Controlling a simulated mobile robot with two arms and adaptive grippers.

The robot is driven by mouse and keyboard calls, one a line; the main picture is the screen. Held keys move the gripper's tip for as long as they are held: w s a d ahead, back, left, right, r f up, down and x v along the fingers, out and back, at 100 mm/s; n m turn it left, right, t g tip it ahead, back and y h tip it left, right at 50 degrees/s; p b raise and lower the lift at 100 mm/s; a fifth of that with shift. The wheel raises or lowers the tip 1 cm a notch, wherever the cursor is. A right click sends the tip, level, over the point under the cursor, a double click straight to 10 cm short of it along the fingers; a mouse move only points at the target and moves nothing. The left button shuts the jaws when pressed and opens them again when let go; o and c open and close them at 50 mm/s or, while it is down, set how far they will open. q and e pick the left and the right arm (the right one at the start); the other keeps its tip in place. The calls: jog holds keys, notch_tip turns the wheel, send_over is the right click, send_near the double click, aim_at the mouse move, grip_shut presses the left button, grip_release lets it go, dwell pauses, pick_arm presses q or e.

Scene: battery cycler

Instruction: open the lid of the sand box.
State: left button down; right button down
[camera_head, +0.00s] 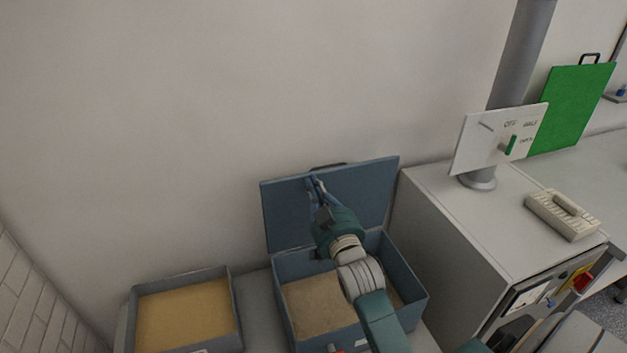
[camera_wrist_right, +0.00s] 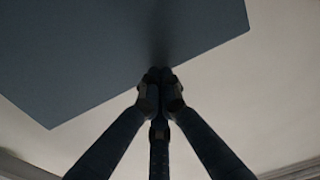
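The sand box (camera_head: 418,295) is a blue-grey box with sand (camera_head: 312,300) inside. Its lid (camera_head: 283,215) stands up, open, at the back near the wall, with a dark handle (camera_head: 327,166) at its top edge. My right gripper (camera_head: 315,184) reaches over the box to the inner face of the lid, close to its top. In the right wrist view its fingertips (camera_wrist_right: 160,76) are together in front of the lid (camera_wrist_right: 95,50), with nothing visible between them. Whether the tips touch the lid is unclear. My right arm hides part of the box. My left gripper is not in view.
A second open tray (camera_head: 236,315) with yellowish sand stands to the left. A grey cabinet (camera_head: 450,235) stands close on the right, with a sign panel (camera_head: 485,145) on a post and a beige device (camera_head: 562,214) on top. The wall is directly behind the lid.

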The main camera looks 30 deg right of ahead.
aim_at(308, 173)
jog(key=shift+w, duration=0.25)
jog(key=x, duration=0.6)
jog(key=shift+w+d, duration=0.1)
jog(key=shift+w, duration=0.15)
jog(key=shift+s, duration=0.15)
